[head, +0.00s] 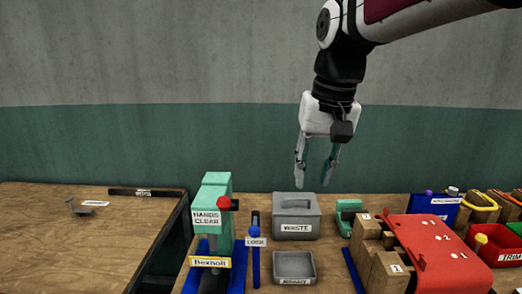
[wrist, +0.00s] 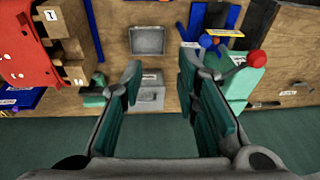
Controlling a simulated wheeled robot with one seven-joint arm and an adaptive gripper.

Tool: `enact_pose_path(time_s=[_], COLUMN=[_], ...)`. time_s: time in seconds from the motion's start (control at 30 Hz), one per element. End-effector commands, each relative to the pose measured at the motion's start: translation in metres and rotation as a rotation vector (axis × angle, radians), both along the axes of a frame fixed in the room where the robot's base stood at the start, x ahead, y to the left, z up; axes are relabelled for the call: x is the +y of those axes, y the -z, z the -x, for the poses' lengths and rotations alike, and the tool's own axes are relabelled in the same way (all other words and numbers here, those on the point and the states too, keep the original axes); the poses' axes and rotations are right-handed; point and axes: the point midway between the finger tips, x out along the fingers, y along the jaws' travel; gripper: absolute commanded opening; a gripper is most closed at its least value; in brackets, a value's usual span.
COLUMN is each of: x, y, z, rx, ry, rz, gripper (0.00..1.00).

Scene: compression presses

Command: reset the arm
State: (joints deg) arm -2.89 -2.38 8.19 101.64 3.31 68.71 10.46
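My gripper (head: 316,178) hangs from my arm, pointing down, above the back of the right workbench. Its two teal-padded fingers are apart with nothing between them. In the wrist view the open gripper (wrist: 160,85) also shows empty, with the grey waste box (wrist: 151,98) and a small grey tray (wrist: 147,41) seen between and beyond the fingers. In the head view the waste box (head: 297,213) stands below the gripper, apart from it.
A teal press (head: 217,205) with a red knob stands left of the waste box, beside a blue lock lever (head: 255,252). A red cover (head: 435,250) on wooden blocks and coloured bins (head: 500,245) fill the right. The left table (head: 90,235) is mostly clear.

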Motion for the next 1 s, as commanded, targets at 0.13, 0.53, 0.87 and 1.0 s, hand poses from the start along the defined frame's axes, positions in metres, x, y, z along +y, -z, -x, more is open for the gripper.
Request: enact_pose_path(time_s=[0.13, 0.53, 0.87, 1.0], x=[-0.03, -0.086, -0.096, -0.096], y=[0.001, 0.05, 0.073, 0.072], z=[0.052, 0.169, 0.196, 0.196], rx=[-0.071, -0.229, -0.266, -0.266], ry=[0.009, 0.019, 0.015, 0.015], rz=[0.032, 0.084, 0.092, 0.092], gripper=[0.29, 0.29, 0.29, 0.29])
